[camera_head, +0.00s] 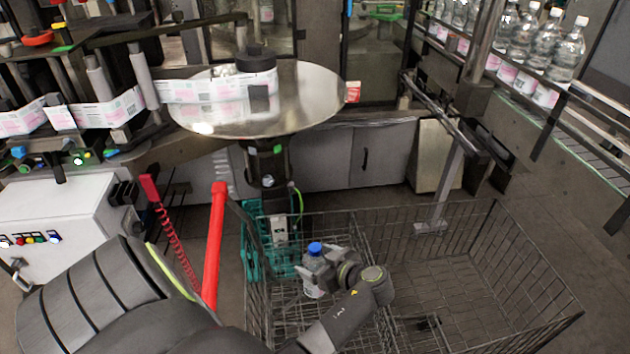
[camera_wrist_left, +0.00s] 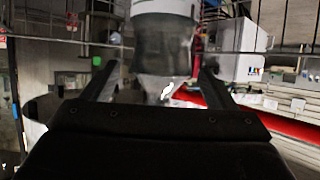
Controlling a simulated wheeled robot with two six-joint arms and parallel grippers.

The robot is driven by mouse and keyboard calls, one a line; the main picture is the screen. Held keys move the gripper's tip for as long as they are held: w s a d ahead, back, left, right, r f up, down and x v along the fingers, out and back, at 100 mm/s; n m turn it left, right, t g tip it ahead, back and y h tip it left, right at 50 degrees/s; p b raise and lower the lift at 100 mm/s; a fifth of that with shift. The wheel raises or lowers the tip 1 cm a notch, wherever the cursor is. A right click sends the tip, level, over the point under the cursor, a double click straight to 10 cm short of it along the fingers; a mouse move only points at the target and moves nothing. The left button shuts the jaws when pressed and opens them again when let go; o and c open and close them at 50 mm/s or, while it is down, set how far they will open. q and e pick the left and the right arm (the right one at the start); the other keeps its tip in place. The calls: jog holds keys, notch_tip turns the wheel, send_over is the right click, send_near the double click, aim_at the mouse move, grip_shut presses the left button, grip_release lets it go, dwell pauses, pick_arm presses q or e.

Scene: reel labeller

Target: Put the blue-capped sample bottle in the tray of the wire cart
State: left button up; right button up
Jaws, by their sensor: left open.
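The blue-capped sample bottle (camera_head: 312,268) stands upright over the left section of the wire cart (camera_head: 470,205), with its blue cap up. I cannot tell what its base rests on. My left gripper (camera_head: 318,268) is open around the bottle, with a finger on either side of it. In the left wrist view, the clear bottle (camera_wrist_left: 163,45) is between the spread fingers of my left gripper (camera_wrist_left: 158,85), with gaps on both sides; its cap is out of that view. Wire dividers and my arm partly hide the cart's left section. My right gripper is not in view.
A red post (camera_head: 214,245) stands left of the cart. A teal crate (camera_head: 258,235) is at the cart's left back. A round steel turntable (camera_head: 320,100) is behind, and several bottles (camera_head: 540,45) line a conveyor at the upper right. The cart's right section looks mostly empty.

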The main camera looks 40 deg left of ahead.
pick_arm(q)
jog(key=v, duration=0.6)
jog(key=shift+d+r+p, duration=0.15)
jog(key=shift+d+p, duration=0.15)
jog(key=shift+p, duration=0.1)
